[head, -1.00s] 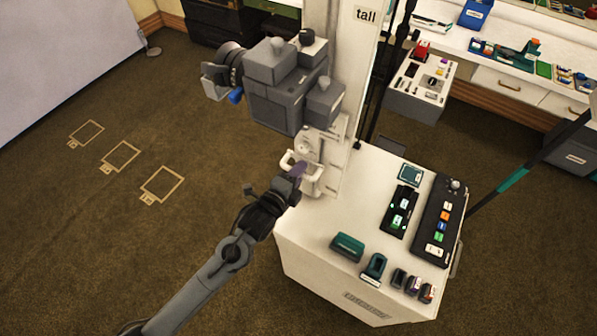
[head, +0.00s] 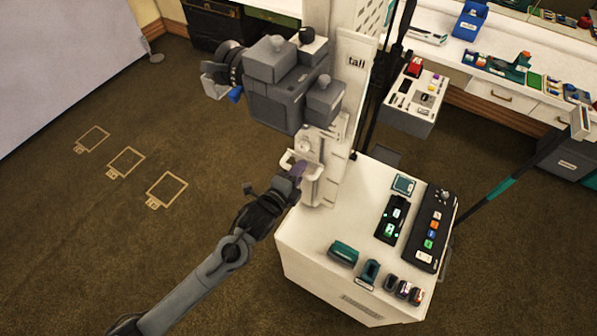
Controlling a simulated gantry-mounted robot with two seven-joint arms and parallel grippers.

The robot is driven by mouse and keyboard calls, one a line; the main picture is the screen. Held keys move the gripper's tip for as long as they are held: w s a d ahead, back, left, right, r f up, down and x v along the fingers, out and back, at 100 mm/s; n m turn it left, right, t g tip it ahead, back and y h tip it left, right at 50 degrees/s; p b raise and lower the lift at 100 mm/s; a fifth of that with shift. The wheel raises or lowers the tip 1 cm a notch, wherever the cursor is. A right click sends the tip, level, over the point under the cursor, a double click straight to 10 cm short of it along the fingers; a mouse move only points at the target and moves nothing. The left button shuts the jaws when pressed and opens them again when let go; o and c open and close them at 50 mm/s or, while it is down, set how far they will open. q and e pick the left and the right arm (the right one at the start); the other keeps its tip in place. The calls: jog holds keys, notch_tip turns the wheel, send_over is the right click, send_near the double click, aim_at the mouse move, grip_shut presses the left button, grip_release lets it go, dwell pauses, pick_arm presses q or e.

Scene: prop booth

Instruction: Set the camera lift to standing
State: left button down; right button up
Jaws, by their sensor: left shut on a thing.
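The camera lift is a white upright column (head: 345,100) on a white cabinet (head: 300,255). A boxy grey camera (head: 285,85) rides on it, its lens facing left. A plate reading "tall" (head: 356,62) is on the column, just right of the camera's upper part. Below the camera is a white carriage with a round knob (head: 305,146) and a white handle (head: 314,180). My left gripper (head: 294,177) is shut on the handle; its fingers hide part of the grip. No label reading "standing" is legible. My right gripper is out of view.
On the cabinet are a black button console (head: 435,230), a small dark unit with lit green keys (head: 392,220) and several small devices along the front. A teal-and-black pole (head: 500,185) slants at right. Open carpet with taped rectangles (head: 126,161) lies at left.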

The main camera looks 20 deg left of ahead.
pick_arm(q)
notch_tip(320, 180, up, 5)
jog(key=p, duration=0.3)
jog(key=shift+f, duration=0.3)
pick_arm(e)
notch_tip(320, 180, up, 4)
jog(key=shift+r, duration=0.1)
pick_arm(q)
jog(key=c, duration=1.1)
grip_release()
jog(key=b+v, duration=0.1)
jog(key=v, duration=1)
jog(key=shift+f+b, duration=0.1)
jog(key=shift+b, duration=0.3)
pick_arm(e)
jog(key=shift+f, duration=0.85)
